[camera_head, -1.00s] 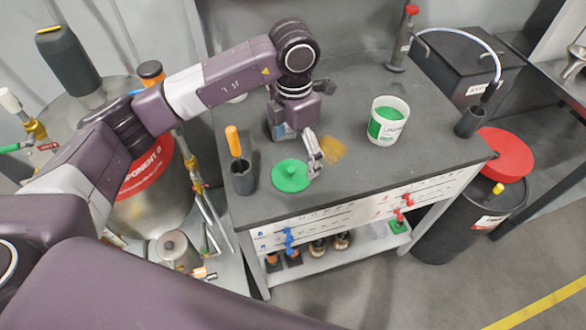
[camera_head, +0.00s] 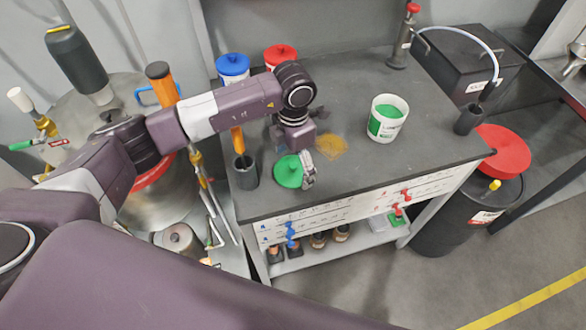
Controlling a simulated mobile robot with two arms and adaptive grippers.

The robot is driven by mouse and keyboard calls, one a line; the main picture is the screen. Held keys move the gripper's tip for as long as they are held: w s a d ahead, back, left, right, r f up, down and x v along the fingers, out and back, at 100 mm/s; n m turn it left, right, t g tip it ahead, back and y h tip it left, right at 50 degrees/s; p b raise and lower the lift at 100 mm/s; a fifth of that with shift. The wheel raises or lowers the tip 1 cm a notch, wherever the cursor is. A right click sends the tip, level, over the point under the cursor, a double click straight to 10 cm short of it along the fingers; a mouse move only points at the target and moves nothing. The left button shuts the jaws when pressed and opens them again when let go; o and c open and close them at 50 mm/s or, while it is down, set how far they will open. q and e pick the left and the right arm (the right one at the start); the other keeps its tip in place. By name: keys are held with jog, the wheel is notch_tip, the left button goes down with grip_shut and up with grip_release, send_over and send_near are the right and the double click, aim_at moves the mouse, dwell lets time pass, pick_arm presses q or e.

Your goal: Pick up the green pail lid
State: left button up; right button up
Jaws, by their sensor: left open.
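The green pail lid (camera_head: 287,173) lies on the grey bench top near its front left edge. My left gripper (camera_head: 307,170) is low over the bench at the lid's right side, with its fingers overlapping the lid's right edge in the picture. The gripper is open. I cannot tell whether a finger touches the lid, and the gripper hides part of it. The white pail with green contents (camera_head: 386,118) stands upright and uncovered to the right. My right gripper is not in view.
A black cup with an orange-handled tool (camera_head: 243,172) stands just left of the lid. Blue-topped (camera_head: 233,65) and red-topped (camera_head: 281,55) containers stand behind my arm. A yellow-brown stain (camera_head: 331,146) marks the bench right of the gripper.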

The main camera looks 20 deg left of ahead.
pick_arm(q)
jog(key=shift+s, duration=0.15)
grip_shut()
dwell(0.4)
